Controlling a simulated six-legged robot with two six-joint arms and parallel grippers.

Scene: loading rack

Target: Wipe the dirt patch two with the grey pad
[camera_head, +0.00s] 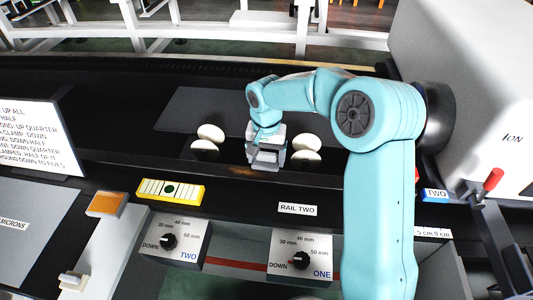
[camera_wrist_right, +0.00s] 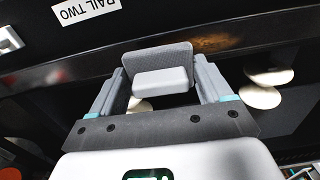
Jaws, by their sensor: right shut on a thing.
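My right gripper (camera_head: 266,148) is shut on the grey pad, just above the dark rail. In the right wrist view, the grey pad (camera_wrist_right: 157,56) with its pale block sits between the two fingers of the right gripper (camera_wrist_right: 160,82). A brown dirt patch (camera_wrist_right: 216,43) shows on the dark rail, beside the pad to the right. In the head view the dirt patch (camera_head: 240,170) shows as a faint brown smear near the gripper's lower left. Whether the pad touches the rail I cannot tell. No number on the patch is visible. My left gripper is not in view.
White round pads (camera_head: 210,132) (camera_head: 306,142) stand on either side of the gripper. A "RAIL TWO" label (camera_head: 297,209) and two dial boxes (camera_head: 176,241) (camera_head: 300,257) lie in front. A yellow level (camera_head: 170,191) lies left. A white machine (camera_head: 470,80) blocks the right.

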